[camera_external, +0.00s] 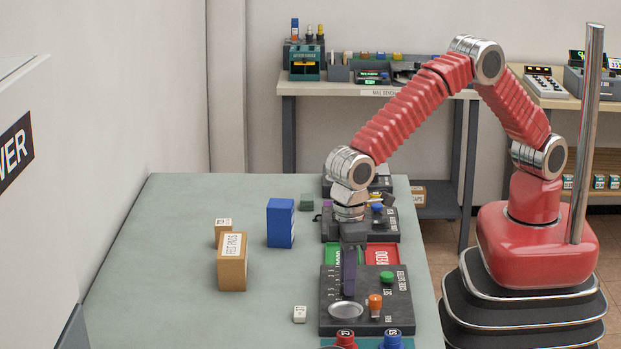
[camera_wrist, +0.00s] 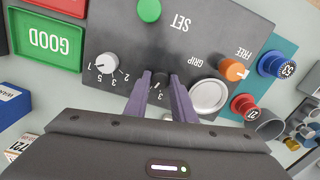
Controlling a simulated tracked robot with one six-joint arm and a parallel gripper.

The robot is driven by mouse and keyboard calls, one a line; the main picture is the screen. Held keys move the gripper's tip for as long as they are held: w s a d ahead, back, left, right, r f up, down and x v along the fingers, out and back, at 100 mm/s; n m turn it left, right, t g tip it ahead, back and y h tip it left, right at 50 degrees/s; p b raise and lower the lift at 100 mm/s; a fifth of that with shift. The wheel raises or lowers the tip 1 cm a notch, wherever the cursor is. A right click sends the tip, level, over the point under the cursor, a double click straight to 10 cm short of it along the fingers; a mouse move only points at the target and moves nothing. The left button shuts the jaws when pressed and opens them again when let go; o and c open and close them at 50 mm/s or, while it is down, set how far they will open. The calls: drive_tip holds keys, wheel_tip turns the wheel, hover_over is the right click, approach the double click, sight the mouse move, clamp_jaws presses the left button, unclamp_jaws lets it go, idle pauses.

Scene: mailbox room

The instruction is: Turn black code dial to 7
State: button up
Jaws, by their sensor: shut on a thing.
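The dark code panel (camera_external: 395,318) lies on the grey-green table, and it also fills the upper wrist view (camera_wrist: 205,45). The black code dial (camera_wrist: 161,80) is a small dark knob on it, between my purple fingertips in the wrist view. My gripper (camera_external: 349,290) points straight down at the panel's left part, shut on the black dial; its fingers also show in the wrist view (camera_wrist: 162,92). The fingers and my wrist hide much of the dial and its scale. A "3" shows just below it; its pointer setting cannot be read.
The panel also has a white numbered dial (camera_wrist: 107,63), a green button (camera_external: 386,277), an orange knob (camera_external: 375,301) and a round silver plate (camera_external: 346,310). A green "GOOD" tray (camera_wrist: 48,42) adjoins it. Brown (camera_external: 232,272) and blue (camera_external: 280,223) boxes stand left.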

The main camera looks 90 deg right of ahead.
drive_tip(key=m, duration=0.6)
drive_tip(key=shift+w+m, duration=0.1)
drive_tip(key=shift+m, duration=0.2)
idle(0.4)
drive_tip(key=o, duration=1.1)
drive_tip(key=shift+c, duration=0.2)
wheel_tip(320, 180, up, 14)
drive_tip(key=shift+f, duration=0.15)
